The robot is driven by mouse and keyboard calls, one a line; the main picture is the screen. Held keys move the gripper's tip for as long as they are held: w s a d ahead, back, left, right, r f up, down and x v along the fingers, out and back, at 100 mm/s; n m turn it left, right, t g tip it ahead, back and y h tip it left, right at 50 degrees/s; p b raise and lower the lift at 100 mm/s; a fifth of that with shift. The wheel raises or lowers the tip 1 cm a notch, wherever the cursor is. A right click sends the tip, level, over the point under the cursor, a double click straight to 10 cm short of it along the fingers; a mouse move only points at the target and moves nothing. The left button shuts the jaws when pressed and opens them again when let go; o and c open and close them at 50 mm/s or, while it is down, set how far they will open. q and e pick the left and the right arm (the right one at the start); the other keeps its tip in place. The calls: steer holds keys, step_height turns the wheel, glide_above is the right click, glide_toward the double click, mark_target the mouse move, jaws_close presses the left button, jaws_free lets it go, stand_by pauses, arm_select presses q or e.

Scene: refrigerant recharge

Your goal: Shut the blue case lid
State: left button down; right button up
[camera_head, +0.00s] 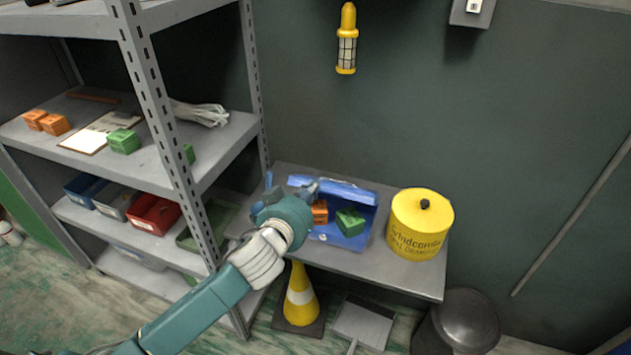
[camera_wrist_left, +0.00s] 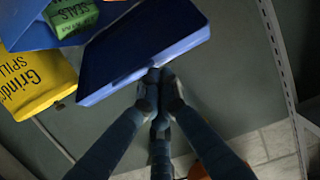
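The blue case (camera_head: 345,238) sits on the grey table with its lid (camera_head: 350,192) raised at the back. An orange box (camera_head: 320,211) and a green box (camera_head: 350,221) lie inside. My left gripper (camera_head: 312,186) is at the left end of the lid and hides part of the case. In the left wrist view the lid (camera_wrist_left: 140,48) is a tilted blue panel. The fingertips of the left gripper (camera_wrist_left: 160,78) are drawn together at its near edge; whether they touch it I cannot tell. My right gripper is in neither view.
A yellow round tin (camera_head: 420,224) stands on the table (camera_head: 395,277) just right of the case. A metal shelf (camera_head: 160,110) with bins stands at left. Below the table are a yellow cone (camera_head: 299,297), a dustpan (camera_head: 363,323) and a dark bin (camera_head: 460,322).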

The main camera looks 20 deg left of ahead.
arm_select(q)
steer(key=shift+s+f, duration=0.35)
steer(key=shift+s, duration=0.1)
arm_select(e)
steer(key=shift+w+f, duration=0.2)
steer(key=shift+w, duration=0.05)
arm_select(q)
steer(key=shift+a, duration=0.1)
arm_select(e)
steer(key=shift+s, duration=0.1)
